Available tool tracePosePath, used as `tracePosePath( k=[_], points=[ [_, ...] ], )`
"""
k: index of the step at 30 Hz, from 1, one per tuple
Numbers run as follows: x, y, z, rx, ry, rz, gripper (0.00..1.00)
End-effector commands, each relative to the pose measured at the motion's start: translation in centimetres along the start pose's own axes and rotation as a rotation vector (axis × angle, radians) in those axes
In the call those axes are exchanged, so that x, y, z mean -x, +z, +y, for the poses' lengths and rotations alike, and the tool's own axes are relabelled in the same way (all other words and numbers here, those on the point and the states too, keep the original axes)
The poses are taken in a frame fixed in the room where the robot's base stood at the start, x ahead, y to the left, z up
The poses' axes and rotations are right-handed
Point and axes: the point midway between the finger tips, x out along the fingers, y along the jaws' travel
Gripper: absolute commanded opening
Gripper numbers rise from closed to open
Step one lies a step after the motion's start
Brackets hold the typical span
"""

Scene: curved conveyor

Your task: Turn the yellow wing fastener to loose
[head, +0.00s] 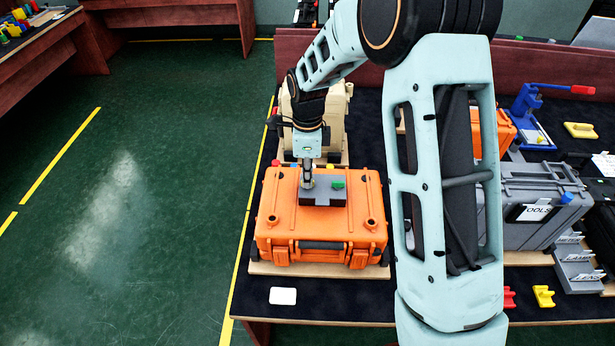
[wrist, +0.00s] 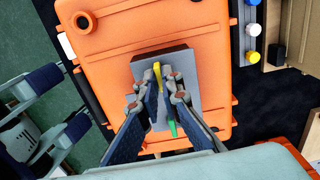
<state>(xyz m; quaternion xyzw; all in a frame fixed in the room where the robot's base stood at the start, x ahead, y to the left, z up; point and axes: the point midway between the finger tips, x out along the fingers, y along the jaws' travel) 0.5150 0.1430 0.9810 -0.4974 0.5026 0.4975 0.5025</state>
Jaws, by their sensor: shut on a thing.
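The yellow wing fastener (wrist: 157,73) stands on a grey block (wrist: 180,60) on top of an orange case. In the wrist view my gripper (wrist: 159,92) has its fingers on both sides of the yellow wing and is shut on it. A green wing fastener (wrist: 172,129) is on the same block, close to my right finger. In the head view my gripper (head: 308,184) points down at the left part of the grey block (head: 325,198), with the green fastener (head: 338,185) to its right. The yellow fastener is hidden there.
The orange case (head: 320,232) rests on a board on the dark table. A beige case (head: 335,110) stands behind it. A grey tool case (head: 535,205) and a blue press (head: 528,108) are at the right. A white card (head: 283,296) lies in front.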

Motion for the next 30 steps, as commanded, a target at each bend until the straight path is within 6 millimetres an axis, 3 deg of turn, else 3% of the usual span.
tracePosePath(
  k=[11,30],
  points=[
    [-0.19,0.06,-0.06,0.228,-0.002,-0.001,0.0],
    [-0.05,0.07,-0.07,0.835,-0.003,0.0,0.0]
  ],
)
